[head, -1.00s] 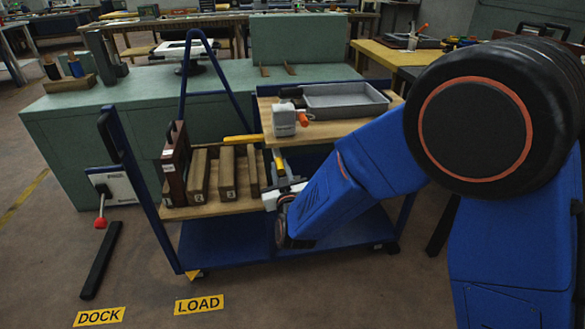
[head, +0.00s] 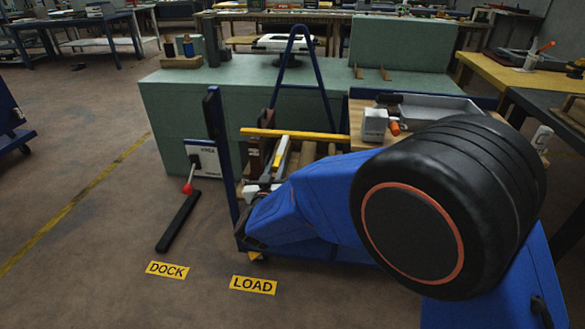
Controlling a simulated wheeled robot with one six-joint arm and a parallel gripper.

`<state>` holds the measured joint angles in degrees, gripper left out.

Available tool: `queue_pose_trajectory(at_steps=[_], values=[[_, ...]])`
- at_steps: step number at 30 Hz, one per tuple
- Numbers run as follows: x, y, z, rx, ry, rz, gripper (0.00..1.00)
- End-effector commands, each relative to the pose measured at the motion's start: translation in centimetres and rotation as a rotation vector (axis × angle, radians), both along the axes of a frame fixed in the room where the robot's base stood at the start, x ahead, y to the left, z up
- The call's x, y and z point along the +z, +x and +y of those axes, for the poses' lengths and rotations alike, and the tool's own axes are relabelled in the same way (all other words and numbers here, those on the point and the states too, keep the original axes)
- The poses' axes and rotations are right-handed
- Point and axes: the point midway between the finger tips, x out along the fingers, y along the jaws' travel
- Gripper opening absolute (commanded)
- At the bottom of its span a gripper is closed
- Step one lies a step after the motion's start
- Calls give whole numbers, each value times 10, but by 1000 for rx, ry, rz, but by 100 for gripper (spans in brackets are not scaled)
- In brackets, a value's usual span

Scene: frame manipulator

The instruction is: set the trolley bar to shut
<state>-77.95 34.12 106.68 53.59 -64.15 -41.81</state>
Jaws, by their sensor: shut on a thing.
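The trolley bar (head: 315,136) is a long yellow bar lying level across the upper front of the blue trolley (head: 219,150). Its left end is close to the trolley's blue front-left post; I cannot tell whether it touches or is latched there. My gripper (head: 283,142) reaches up to the bar from below, left of its middle, and is shut on it. The fingertips and the exact grip are small and partly hidden. My blue arm hides the trolley's lower deck and most of its right side.
A grey box (head: 374,124) stands on the trolley's wooden top, beside a grey tray (head: 440,106). A green bench (head: 175,105) stands behind. A white panel with a red-knobbed lever (head: 188,187) is left of the post. DOCK and LOAD floor labels (head: 253,285) lie in front.

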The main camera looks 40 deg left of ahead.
Motion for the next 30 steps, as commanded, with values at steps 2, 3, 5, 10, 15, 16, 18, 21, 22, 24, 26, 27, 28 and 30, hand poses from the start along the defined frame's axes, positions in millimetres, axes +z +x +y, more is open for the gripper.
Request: queue_pose_trajectory(at_steps=[2, 3, 5, 10, 15, 16, 18, 21, 22, 24, 26, 27, 28, 30], values=[[-1, -3, 4, 2, -2, 1, 0], [-1, -4, 6, 2, -2, 1, 0], [-1, -5, 7, 2, -2, 1, 0], [0, -5, 8, 3, -1, 0, 0], [0, -6, 9, 5, -1, -1, 23], [0, -6, 9, 5, -1, -1, 30], [0, -6, 8, 4, -1, -1, 39], [0, -5, 8, 3, -1, -1, 39], [0, -5, 8, 3, -1, -1, 39], [0, -5, 7, 2, 0, 0, 39], [0, -5, 7, 1, 0, 0, 39], [0, -6, 6, 1, 0, 0, 39], [0, -7, 6, 1, 0, 0, 39], [0, -11, 3, 1, 0, 0, 39]])
